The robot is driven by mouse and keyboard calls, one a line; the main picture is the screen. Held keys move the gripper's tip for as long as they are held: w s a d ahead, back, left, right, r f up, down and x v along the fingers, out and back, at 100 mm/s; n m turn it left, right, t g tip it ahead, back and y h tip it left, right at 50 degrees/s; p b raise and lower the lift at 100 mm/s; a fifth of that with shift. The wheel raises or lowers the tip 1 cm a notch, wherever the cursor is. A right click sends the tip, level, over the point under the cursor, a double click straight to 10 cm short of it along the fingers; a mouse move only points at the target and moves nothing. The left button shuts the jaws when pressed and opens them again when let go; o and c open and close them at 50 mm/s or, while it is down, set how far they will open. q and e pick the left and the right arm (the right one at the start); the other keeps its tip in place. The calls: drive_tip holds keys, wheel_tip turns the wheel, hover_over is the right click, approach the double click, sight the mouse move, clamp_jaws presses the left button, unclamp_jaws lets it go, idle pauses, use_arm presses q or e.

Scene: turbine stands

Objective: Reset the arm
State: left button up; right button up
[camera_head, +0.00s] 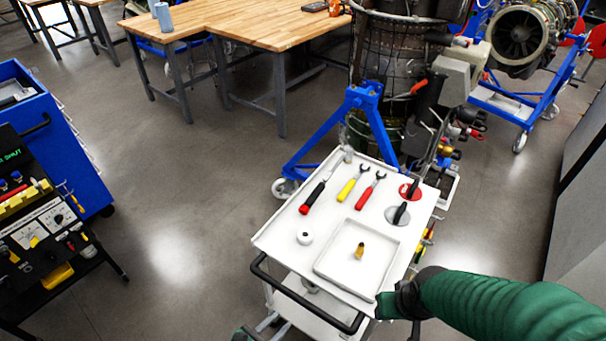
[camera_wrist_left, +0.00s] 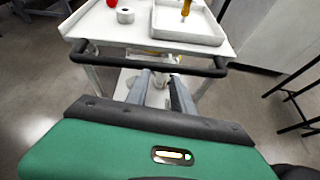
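My left gripper (camera_wrist_left: 163,92) shows in the left wrist view as two grey fingers standing apart, with nothing between them. It is low in front of the tool cart (camera_wrist_left: 88,22), below its dark handle. In the head view only a small green and grey part of my left arm (camera_head: 245,334) shows at the bottom edge. My right arm (camera_head: 500,304), in a green ribbed sleeve, comes in from the right. Its dark wrist (camera_head: 408,298) is at the cart's front right corner. The fingers of my right gripper cannot be made out.
The white cart (camera_head: 272,238) has a dark front handle (camera_head: 300,300). It bears a screwdriver (camera_head: 316,193), wrenches (camera_head: 352,184), a white roll (camera_head: 305,236), and a tray (camera_head: 330,268) with a brass-coloured piece (camera_head: 360,251). A turbine stand (camera_head: 325,135) is behind; open floor lies left.

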use_arm(q)
drive_tip(key=s+a+f+m+g+y, duration=0.2)
drive_tip(key=s+a+f+m+g, duration=0.5)
drive_tip(key=m, duration=0.6)
drive_tip(key=a+r+m+g+y+b, duration=0.1)
drive_tip(key=a+r+m+g+y, duration=0.15)
drive_tip(key=a+r+m, duration=0.4)
drive_tip(key=w+r+m+t+y, duration=0.1)
drive_tip(key=r+m, duration=0.3)
drive_tip(key=r, duration=0.4)
drive_tip(key=w+d+r+m+y+b, duration=0.1)
drive_tip(key=r+m, duration=0.3)
drive_tip(key=r, duration=0.5)
drive_tip(key=shift+w+d+t+y, duration=0.25)
drive_tip(key=shift+w+t+y, duration=0.1)
drive_tip(key=shift+w+y, duration=0.3)
use_arm(e)
drive_tip(key=shift+w+d+f, duration=0.15)
drive_tip(key=shift+d+f, duration=0.1)
drive_tip(key=shift+f, duration=0.45)
drive_tip(key=shift+w+d+f, duration=0.1)
drive_tip(key=shift+d+f, duration=0.15)
drive_tip(key=shift+f, duration=0.45)
